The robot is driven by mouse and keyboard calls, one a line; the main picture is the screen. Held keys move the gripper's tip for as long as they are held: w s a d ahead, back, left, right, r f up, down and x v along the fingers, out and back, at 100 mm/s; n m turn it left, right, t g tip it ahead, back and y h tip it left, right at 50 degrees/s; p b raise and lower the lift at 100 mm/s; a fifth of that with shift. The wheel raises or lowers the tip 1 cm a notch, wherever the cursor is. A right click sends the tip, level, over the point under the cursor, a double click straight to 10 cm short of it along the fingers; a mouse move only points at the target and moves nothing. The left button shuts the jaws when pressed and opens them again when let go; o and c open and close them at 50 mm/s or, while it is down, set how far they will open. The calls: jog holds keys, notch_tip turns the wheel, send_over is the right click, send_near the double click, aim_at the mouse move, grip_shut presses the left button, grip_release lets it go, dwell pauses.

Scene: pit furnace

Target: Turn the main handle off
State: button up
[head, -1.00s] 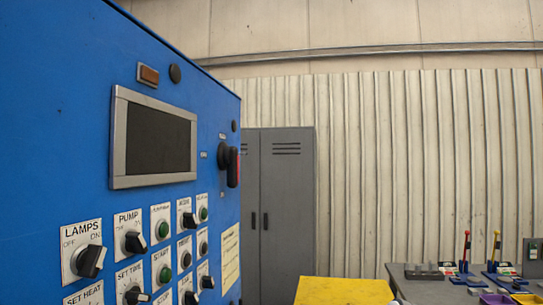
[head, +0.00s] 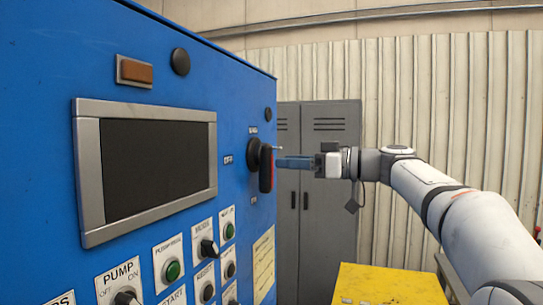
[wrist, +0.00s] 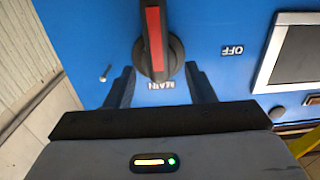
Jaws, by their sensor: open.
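The main handle (head: 266,168) is a black rotary knob with a red stripe, on the right part of the blue panel. Its grip stands upright, and an OFF label is to its left. In the wrist view the handle (wrist: 155,30) shows at the top centre, with the MAIN and OFF labels upside down. My gripper (head: 280,162) comes from the right, its fingertips close beside the handle. In the wrist view my gripper (wrist: 159,72) is open, one finger on each side of the handle's base. I cannot tell whether the fingers touch it.
A grey-framed screen (head: 150,165) and rows of switches, including PUMP (head: 122,285), are on the same blue panel (head: 60,50). A small bolt (wrist: 105,73) sticks out near the handle. A grey locker (head: 325,215) and a yellow surface (head: 390,285) lie beyond.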

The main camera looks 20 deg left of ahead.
aim_at(272, 161)
jog(key=a, duration=0.2)
jog(key=a+p, duration=0.1)
jog(key=shift+w+a, duration=0.35)
jog(key=shift+w, duration=0.05)
jog(key=shift+a+p, duration=0.3)
jog(key=shift+a, duration=0.15)
grip_shut()
